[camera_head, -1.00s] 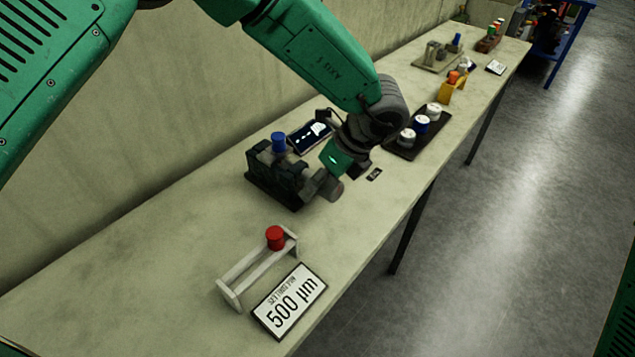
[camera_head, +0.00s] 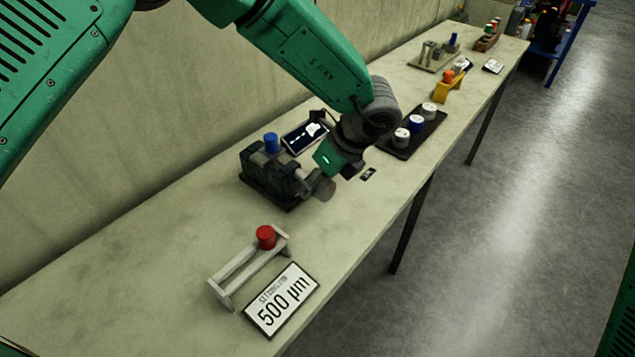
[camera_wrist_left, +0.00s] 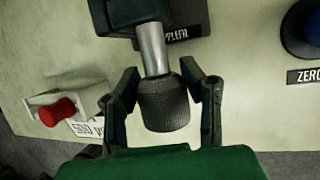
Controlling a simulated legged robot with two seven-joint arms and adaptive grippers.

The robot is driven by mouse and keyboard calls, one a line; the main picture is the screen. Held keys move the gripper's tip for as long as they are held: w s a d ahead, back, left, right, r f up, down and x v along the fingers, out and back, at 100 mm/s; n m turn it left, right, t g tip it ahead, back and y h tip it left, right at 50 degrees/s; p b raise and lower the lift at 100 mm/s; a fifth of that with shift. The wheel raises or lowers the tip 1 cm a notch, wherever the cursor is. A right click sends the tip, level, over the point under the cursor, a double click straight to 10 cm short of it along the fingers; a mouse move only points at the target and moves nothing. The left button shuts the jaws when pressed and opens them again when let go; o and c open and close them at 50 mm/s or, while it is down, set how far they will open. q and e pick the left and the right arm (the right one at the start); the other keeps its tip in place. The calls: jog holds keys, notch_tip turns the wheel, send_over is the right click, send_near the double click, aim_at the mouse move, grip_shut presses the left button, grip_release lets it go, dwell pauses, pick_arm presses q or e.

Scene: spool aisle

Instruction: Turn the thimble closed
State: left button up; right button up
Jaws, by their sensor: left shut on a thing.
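A dark bench micrometer (camera_head: 266,178) stands on the long table, with a blue cap (camera_head: 272,142) on top. Its knurled grey thimble (camera_head: 325,190) sticks out on the right side. In the left wrist view the thimble (camera_wrist_left: 164,103) lies between the two fingers, at the end of a bright metal sleeve (camera_wrist_left: 153,48). My left gripper (camera_head: 322,176) is around the thimble and shut on it; it also shows in the left wrist view (camera_wrist_left: 165,97). The micrometer's measuring gap is too small to judge. My right gripper is not in view.
A sign reading 500 µm (camera_head: 282,300) and a pale rack (camera_head: 247,267) with a red-topped piece (camera_head: 265,237) stand in front. A small screen (camera_head: 304,137) is behind the micrometer. A black tray (camera_head: 411,135) with several spools lies beyond. Bare tabletop surrounds them.

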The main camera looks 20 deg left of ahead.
pick_arm(q)
jog(key=shift+d+r+m+g+p, duration=0.2)
jog(key=shift+d+m+g+p, duration=0.15)
jog(key=shift+g+p, duration=0.5)
jog(key=shift+d+f+g+y+p, duration=0.1)
jog(key=shift+g+y+p, duration=0.25)
jog(key=shift+g+y, duration=0.2)
jog(key=shift+d+f+m+g+y+b, duration=0.15)
jog(key=shift+m+g+y+b, duration=0.15)
jog(key=shift+g+b, duration=0.3)
jog(key=shift+s+g+y+b, duration=0.1)
jog(key=shift+g+y+b, duration=0.35)
jog(key=shift+g+b, duration=0.35)
jog(key=shift+m, duration=0.25)
